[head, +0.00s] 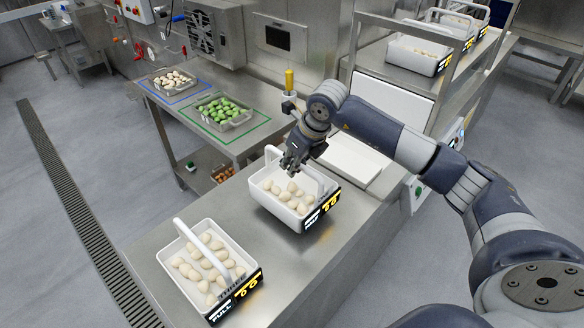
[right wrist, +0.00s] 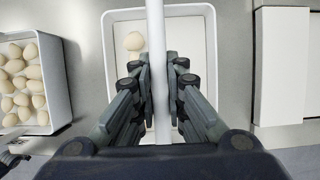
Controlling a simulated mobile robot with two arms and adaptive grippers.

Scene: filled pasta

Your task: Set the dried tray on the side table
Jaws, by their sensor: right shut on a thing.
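A white tray (head: 267,205) with a tall handle and several pale filled pasta pieces is at the middle of the steel counter, with a black and yellow label on its front. My right gripper (head: 292,162) is shut on its handle (right wrist: 156,70), which runs between the fingers in the right wrist view. I cannot tell whether the tray touches the counter. A steel side table (head: 186,112) stands at the back left, with blue and green outlines on its top. No label reading "dried" is legible. My left gripper is out of view.
A second white handled tray (head: 172,271) of pasta stands nearer on the counter (head: 128,250); it also shows in the right wrist view (right wrist: 63,85). The side table holds a tray of pale pieces (head: 171,82) and one of green pieces (head: 222,112). More trays stand on the back shelf.

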